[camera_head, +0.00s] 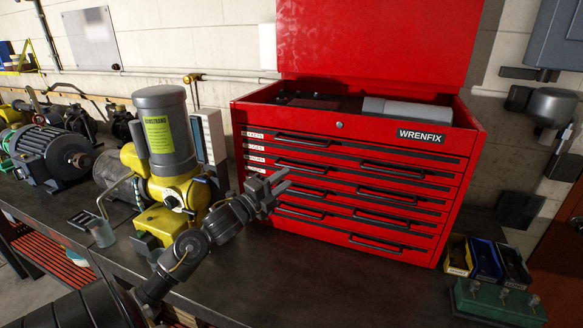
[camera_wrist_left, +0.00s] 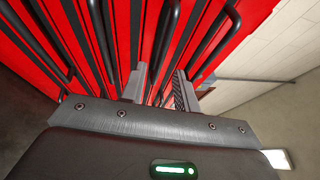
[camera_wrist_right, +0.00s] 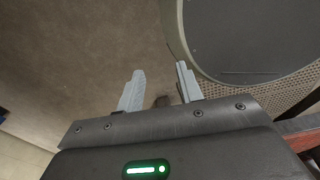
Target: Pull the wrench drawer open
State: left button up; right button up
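The red tool chest (camera_head: 345,160) stands on the bench with its lid up and its drawers shut, each with dark bar handles. Small white labels (camera_head: 255,158) run down its left edge; I cannot read which one marks the wrench drawer. My left gripper (camera_head: 284,181) is in front of the chest's left part, fingers pointing at the drawer fronts. In the left wrist view its two fingers (camera_wrist_left: 159,88) are apart and empty, with handles (camera_wrist_left: 168,30) beyond them; contact cannot be told. My right gripper (camera_wrist_right: 160,88) is open and empty, away from the chest.
A yellow and grey motor (camera_head: 168,140) stands just left of the chest, close to my left arm. More motors (camera_head: 50,155) line the bench further left. Small bins (camera_head: 485,260) and a green block (camera_head: 498,302) sit at the right. The bench top (camera_head: 340,285) before the chest is clear.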

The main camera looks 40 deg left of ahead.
pick_arm(q)
jog(key=shift+w+r+p, duration=0.2)
jog(key=shift+w+r, duration=0.05)
jog(key=shift+w, duration=0.35)
jog(key=shift+w+r+p, duration=0.2)
jog(key=shift+w+r, duration=0.05)
jog(key=shift+w, duration=0.3)
jog(key=shift+w+d+f, duration=0.1)
jog(key=shift+w, duration=0.75)
grip_shut()
